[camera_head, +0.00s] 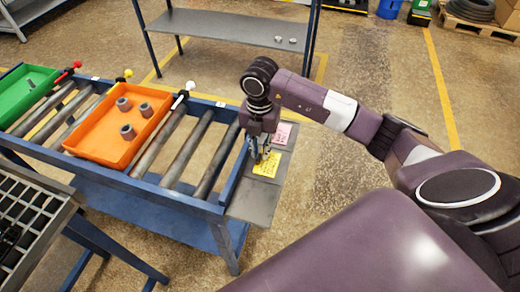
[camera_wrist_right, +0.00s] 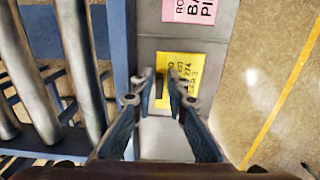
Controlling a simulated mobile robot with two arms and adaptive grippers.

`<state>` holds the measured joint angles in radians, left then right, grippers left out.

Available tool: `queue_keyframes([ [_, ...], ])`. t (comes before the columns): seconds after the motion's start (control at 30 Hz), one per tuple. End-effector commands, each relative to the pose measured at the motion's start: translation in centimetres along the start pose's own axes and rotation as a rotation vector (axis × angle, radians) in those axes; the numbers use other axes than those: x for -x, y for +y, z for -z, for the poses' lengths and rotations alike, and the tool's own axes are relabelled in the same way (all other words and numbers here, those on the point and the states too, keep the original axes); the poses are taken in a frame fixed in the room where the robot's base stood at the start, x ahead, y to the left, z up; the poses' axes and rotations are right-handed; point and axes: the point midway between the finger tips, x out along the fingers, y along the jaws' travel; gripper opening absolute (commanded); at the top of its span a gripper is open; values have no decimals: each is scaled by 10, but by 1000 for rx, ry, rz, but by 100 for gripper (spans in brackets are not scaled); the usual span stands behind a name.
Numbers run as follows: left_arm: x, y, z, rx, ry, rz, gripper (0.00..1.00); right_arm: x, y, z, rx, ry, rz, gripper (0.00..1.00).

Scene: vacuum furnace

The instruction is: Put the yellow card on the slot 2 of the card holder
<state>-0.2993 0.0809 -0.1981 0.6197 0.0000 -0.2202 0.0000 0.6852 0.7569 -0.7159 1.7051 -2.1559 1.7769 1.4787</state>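The yellow card (camera_head: 267,164) lies on the grey plate at the right end of the blue roller table. In the right wrist view the yellow card (camera_wrist_right: 176,66) shows with black print, partly covered by the fingers. My right gripper (camera_head: 262,156) is over the card; in the right wrist view its fingers (camera_wrist_right: 166,85) are apart, on either side of part of the card. I cannot tell whether they touch it. A pink card (camera_head: 281,134) lies beyond the yellow one. My left gripper is not in view. I cannot make out a numbered slot.
The roller table (camera_head: 205,206) carries an orange tray (camera_head: 108,152) with 3 grey cylinders and a green tray (camera_head: 22,92). Levers with red, yellow and white knobs stand along its far edge. A grey shelf (camera_head: 225,27) stands behind. Floor right of the plate is clear.

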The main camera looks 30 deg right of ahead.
Motion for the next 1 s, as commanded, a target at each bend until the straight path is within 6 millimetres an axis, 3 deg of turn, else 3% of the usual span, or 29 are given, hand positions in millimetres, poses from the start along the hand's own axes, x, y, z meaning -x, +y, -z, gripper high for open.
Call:
queue_keyframes([
  [0.27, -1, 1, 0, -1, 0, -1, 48, 9, 1, -1, 0, -2, -4, 14],
  [0.73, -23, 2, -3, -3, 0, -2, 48, 105, 0, -1, -1, -5, -3, 14],
  [1.0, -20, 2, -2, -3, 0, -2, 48, 123, 0, 0, -1, -1, 0, 14],
])
